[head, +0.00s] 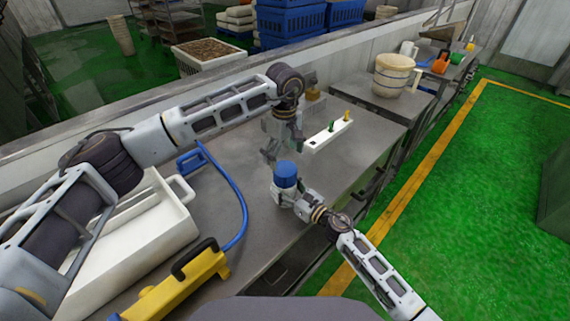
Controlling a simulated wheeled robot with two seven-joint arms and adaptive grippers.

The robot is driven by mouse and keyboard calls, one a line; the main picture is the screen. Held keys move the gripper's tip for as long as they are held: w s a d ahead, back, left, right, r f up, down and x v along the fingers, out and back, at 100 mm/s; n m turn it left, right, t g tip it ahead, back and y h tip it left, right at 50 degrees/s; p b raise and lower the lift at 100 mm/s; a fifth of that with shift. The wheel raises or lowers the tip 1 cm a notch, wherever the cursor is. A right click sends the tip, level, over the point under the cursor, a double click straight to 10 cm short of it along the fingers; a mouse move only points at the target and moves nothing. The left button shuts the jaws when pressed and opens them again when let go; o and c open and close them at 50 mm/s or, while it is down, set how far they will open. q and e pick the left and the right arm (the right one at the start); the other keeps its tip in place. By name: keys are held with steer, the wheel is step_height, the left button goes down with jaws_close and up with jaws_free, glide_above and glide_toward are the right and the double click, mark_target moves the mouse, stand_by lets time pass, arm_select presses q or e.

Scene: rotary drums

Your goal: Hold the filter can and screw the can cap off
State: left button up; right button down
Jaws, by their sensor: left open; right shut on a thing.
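The filter can (286,182) is a small blue cylinder standing upright near the right edge of the grey worktop. Its lighter blue top, which looks like the can cap (286,168), faces up and is uncovered. My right gripper (284,195) is shut on the can from the lower right and hides its lower part. My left gripper (270,156) is open and empty, pointing down just behind and to the left of the can. It looks apart from the cap. The exact gap cannot be told.
A white rack (327,136) with small green and yellow pieces stands behind the can on the worktop (225,165). A bucket (393,75) stands on a farther table.

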mark_target(285, 168)
arm_select(q)
steer(key=m, duration=0.3)
steer(key=shift+s+f+m, duration=0.1)
steer(key=shift+f+m, duration=0.1)
steer(key=shift+m, duration=0.2)
steer(key=m, duration=0.3)
steer(key=shift+s+d, duration=0.1)
steer(key=m, duration=0.6)
steer(key=shift+d, duration=0.1)
steer(key=shift+m, duration=0.3)
steer(key=shift+f, duration=0.15)
steer(key=shift+f, duration=3.9)
